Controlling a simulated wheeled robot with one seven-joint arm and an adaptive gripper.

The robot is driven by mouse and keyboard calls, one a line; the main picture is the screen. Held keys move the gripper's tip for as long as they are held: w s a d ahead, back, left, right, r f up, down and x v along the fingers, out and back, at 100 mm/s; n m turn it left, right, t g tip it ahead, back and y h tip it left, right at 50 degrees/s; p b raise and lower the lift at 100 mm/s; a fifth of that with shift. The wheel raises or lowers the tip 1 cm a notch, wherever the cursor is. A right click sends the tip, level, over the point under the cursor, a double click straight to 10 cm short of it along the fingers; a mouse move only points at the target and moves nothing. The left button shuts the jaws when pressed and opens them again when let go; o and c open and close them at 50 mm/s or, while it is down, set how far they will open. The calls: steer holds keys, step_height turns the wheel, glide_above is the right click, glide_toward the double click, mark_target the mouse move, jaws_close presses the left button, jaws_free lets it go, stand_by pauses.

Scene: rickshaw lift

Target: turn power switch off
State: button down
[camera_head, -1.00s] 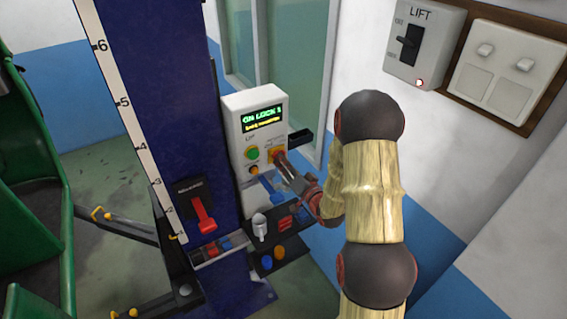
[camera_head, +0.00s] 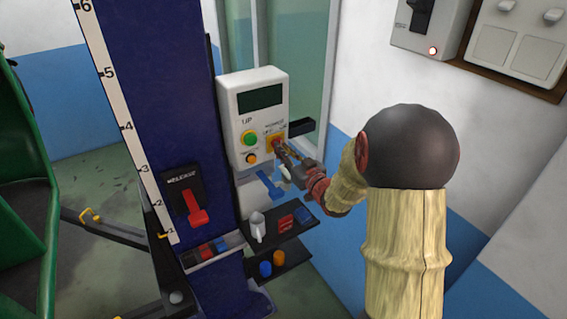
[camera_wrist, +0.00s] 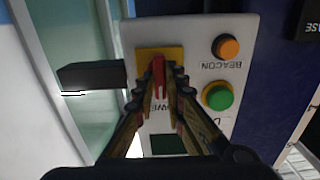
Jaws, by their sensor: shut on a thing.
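The power switch is a red knob on a yellow plate (camera_wrist: 175,54) on the white control box (camera_head: 238,110). In the wrist view my gripper (camera_wrist: 160,75) is closed around the red knob (camera_wrist: 159,70), with a finger on each side of it. In the head view my gripper (camera_head: 284,148) reaches the yellow plate from the right and hides most of the knob. The display (camera_head: 260,97) on the box is dark. A green button (camera_head: 250,138) and an orange button (camera_head: 251,158) sit left of the switch.
A dark block (camera_head: 301,127) juts out right of the box, close to the gripper. A blue lever (camera_head: 269,184) and a shelf with small items (camera_head: 285,233) are below. The blue column (camera_head: 165,110) with a red release lever (camera_head: 192,207) stands left.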

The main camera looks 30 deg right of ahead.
steer(key=n+b, duration=0.7)
steer(key=b, duration=0.4)
steer(key=shift+f+n, duration=0.15)
steer(key=shift+n, duration=0.55)
steer(key=c, duration=1.8)
jaws_free()
steer(key=shift+c, duration=0.2)
